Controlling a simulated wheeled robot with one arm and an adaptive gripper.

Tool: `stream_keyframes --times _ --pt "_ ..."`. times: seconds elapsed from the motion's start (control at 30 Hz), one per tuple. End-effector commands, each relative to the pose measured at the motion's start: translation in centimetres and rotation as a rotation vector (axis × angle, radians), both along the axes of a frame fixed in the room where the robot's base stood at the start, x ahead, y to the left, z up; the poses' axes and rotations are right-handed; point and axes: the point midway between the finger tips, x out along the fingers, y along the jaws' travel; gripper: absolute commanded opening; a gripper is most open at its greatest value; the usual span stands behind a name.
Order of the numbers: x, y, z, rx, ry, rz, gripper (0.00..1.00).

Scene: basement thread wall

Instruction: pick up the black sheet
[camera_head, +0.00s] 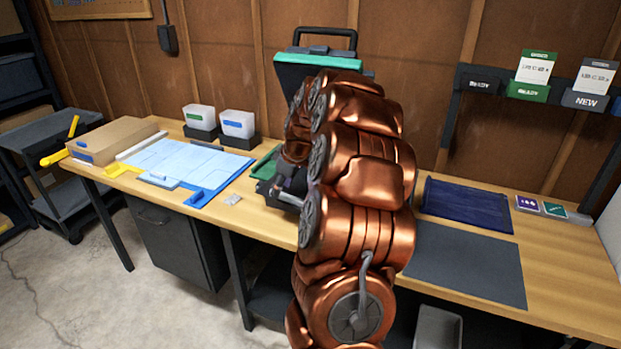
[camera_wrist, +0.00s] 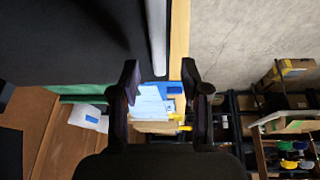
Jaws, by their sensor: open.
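A flat dark grey-black sheet (camera_head: 468,264) lies on the right half of the workbench, reaching its front edge. My arm covers its left end. My gripper (camera_wrist: 161,82) is open, with its two dark fingers apart and nothing visible between them. In the head view my own arm hides most of the gripper. A large dark flat surface (camera_wrist: 70,40) with a silver strip along one side fills the upper left of the wrist view; I cannot tell whether it is the sheet or part of the machine.
A machine with a raised teal lid (camera_head: 318,60) stands behind my arm. A navy folded cloth (camera_head: 467,205) lies behind the sheet. Small cards (camera_head: 540,206) lie to its right. A blue mat (camera_head: 187,163), white bins (camera_head: 237,124) and a cardboard box (camera_head: 110,139) are at left.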

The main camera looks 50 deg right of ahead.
Motion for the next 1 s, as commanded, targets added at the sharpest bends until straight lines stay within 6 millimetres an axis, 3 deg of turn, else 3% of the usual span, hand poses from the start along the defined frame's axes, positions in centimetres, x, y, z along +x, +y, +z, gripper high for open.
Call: stream_keyframes --times 0.23,1.0 --pt "1.0 0.0 -2.3 0.001 0.002 0.001 0.46" --pt "1.1 0.0 -2.7 0.000 -0.001 0.000 0.46"
